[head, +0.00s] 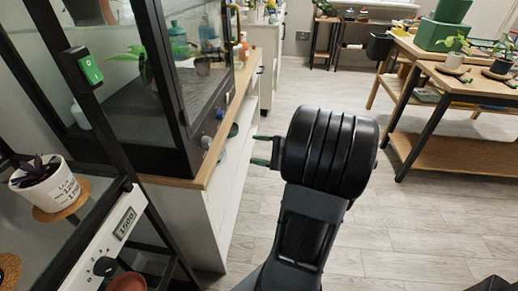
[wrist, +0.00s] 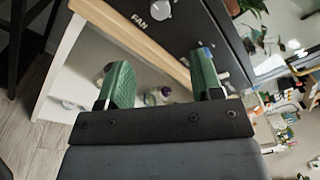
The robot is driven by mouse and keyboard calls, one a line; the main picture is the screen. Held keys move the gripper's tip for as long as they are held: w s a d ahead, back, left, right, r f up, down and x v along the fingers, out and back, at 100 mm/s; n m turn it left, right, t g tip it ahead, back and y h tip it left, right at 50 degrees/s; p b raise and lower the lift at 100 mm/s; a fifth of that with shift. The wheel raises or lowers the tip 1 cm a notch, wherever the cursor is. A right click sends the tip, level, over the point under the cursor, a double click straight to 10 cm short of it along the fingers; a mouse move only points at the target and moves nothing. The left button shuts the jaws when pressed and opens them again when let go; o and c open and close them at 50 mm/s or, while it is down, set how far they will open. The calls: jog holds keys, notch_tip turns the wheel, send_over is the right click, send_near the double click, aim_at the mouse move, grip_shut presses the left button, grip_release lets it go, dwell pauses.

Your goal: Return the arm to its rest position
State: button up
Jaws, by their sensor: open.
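My gripper (head: 262,150) is in the middle of the head view, at the end of my black arm, pointing left towards the white cabinet (head: 213,200) with a wooden top. Its two green fingers are apart with nothing between them. In the wrist view my gripper (wrist: 160,85) also shows open and empty. Beyond the fingers there, the cabinet's wooden edge (wrist: 130,25) and a dark panel marked FAN (wrist: 165,28) with a knob are in view. I cannot tell the exact gap between the fingertips and the cabinet.
A glass case (head: 150,95) stands on the cabinet. A rack with a potted purple plant (head: 48,185) and a display panel is at the left. Wooden tables (head: 450,150) with plants and a green box (head: 442,35) stand at the right. The floor (head: 425,225) right of my arm is clear.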

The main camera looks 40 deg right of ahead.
dwell(0.4)
jog(key=s+a+r+n+g+h+p, duration=0.1)
jog(key=a+r+n+g+p, duration=0.3)
jog(key=a+g+p, duration=0.3)
jog(key=s+a+r+n+g+h+p, duration=0.1)
jog(key=s+a+r+n+g+p, duration=0.1)
jog(key=a+r+n+g+p, duration=0.35)
jog(key=s+a+r+n+t+h+p, duration=0.1)
jog(key=a+r+n+h+p, duration=0.4)
jog(key=r+p, duration=0.5)
jog(key=s+n+h+p, duration=0.1)
jog(key=n+h+p, duration=0.1)
jog(key=h, duration=0.1)
jog(key=shift+s+a+r+t+h, duration=0.2)
jog(key=shift+a+r+t+h, duration=0.05)
jog(key=shift+r+t+h, duration=0.15)
jog(key=shift+n, duration=0.25)
